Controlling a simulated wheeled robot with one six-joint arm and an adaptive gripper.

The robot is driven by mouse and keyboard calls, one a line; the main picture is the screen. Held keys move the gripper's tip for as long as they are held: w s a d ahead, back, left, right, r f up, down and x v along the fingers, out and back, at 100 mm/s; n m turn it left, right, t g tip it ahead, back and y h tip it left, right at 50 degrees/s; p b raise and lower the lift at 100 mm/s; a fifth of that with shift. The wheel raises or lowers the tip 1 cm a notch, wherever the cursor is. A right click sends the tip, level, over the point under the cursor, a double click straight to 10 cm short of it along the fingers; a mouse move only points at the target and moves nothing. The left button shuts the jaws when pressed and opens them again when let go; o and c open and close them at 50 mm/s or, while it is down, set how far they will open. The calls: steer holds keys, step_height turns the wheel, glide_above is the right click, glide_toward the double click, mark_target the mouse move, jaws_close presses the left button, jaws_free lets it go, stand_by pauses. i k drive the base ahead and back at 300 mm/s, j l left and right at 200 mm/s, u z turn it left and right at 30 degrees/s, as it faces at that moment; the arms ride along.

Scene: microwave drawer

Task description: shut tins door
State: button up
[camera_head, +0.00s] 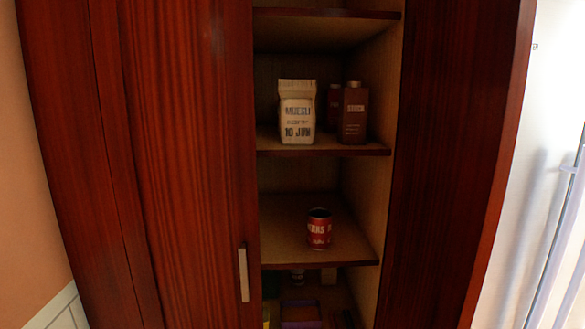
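A tall red-brown wooden cupboard fills the middle of the head view, with open shelves showing. A dark wood panel (450,150) stands to the right of the shelves and looks like a door swung open toward me. A wood door (190,150) with a pale upright handle (243,275) covers the left part. A red tin (319,230) stands upright on the lower middle shelf (285,248). Which door is the tins door is not marked. My gripper is not in view.
A muesli bag (297,112) and a brown bottle (353,115) stand on the shelf above, with another dark container behind. Several partly hidden items, including a purple box (300,313), are at the bottom. A bright white surface is at far right.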

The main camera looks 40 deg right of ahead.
mark_target(466, 65)
steer(key=k+l, duration=0.1)
steer(key=l, duration=0.25)
steer(key=k+l, duration=0.1)
steer(key=l, duration=0.3)
steer(key=k+l+z, duration=0.1)
steer(key=l, duration=0.25)
steer(key=k+l, duration=0.1)
steer(key=l, duration=0.25)
